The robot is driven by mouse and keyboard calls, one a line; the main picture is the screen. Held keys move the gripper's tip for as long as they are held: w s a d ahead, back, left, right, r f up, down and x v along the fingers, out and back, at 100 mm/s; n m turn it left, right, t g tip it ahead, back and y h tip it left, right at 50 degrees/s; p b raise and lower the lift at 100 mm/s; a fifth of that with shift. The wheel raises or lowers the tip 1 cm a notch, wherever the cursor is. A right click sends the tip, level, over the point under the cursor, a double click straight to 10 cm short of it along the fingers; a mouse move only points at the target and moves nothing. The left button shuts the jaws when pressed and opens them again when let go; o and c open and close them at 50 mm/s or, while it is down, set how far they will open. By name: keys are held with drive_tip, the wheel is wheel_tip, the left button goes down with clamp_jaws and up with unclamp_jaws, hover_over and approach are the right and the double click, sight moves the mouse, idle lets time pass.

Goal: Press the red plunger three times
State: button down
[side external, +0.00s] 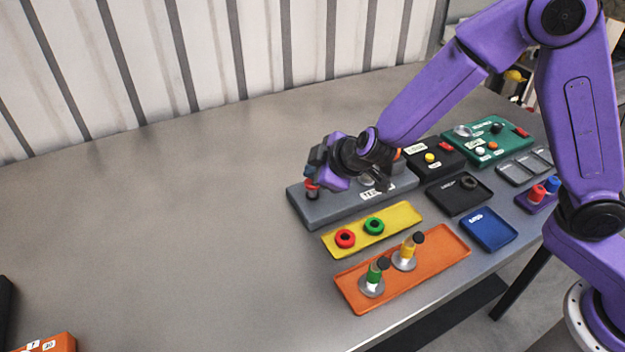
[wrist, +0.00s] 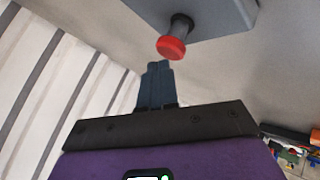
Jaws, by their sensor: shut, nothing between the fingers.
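The red plunger (side external: 311,184) stands on a dark stem at the left end of a grey block (side external: 335,208). In the wrist view the red cap (wrist: 171,48) and its stem show clear of my fingers, with the grey block (wrist: 215,12) behind. My gripper (side external: 313,158) is at the left end of the block, close to the plunger in the side view. In the wrist view my gripper's fingers (wrist: 158,67) are together and empty, with their tips just beside the red cap. I cannot tell whether they touch it.
A yellow tray (side external: 392,229) with a red and a green ring lies in front of the block. An orange tray (side external: 440,257) holds two knobbed pieces. A black box (side external: 437,158) and a green panel (side external: 490,142) are to the right.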

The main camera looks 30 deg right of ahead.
drive_tip(key=shift+f, duration=1.35)
idle(1.6)
drive_tip(key=shift+r, duration=1.8)
drive_tip(key=shift+r, duration=2.5)
